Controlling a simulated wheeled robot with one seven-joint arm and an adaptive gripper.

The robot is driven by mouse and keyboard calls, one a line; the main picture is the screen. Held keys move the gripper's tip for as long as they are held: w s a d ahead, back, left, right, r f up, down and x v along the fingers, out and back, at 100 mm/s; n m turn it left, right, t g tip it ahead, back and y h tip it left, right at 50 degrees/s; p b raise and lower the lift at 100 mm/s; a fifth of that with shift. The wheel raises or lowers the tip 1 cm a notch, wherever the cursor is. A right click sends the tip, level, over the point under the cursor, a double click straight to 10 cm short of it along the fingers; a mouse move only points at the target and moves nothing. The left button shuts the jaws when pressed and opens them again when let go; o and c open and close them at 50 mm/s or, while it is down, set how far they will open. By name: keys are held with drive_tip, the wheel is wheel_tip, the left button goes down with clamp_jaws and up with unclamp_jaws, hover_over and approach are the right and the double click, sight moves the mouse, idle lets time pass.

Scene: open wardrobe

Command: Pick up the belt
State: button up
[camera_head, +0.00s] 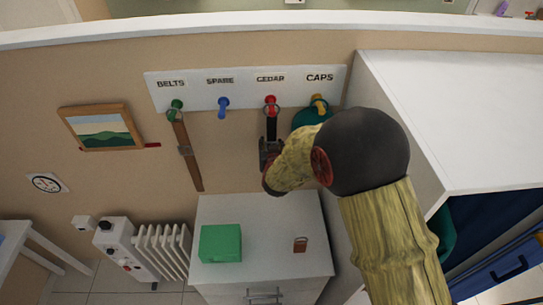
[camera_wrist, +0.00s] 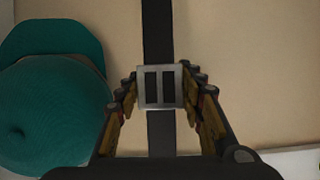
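A black belt (camera_head: 271,129) hangs from the red peg (camera_head: 270,101) under the CEDAR label. Its silver buckle (camera_wrist: 157,87) is between the fingers of my gripper (camera_wrist: 158,78) in the wrist view, with the black strap running above and below. The fingertips are at the buckle's left and right edges; I cannot tell whether they press on it. In the head view my gripper (camera_head: 268,150) is over the belt and hides its lower part. A brown belt (camera_head: 186,150) hangs from the green peg (camera_head: 176,105) under the BELTS label.
A teal cap (camera_wrist: 50,110) hangs close left of my gripper in the wrist view; in the head view this cap (camera_head: 304,117) is on the yellow CAPS peg. The blue SPARE peg (camera_head: 223,102) is bare. Below are a cabinet (camera_head: 262,212) and green box (camera_head: 220,243).

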clamp_jaws()
idle(0.6)
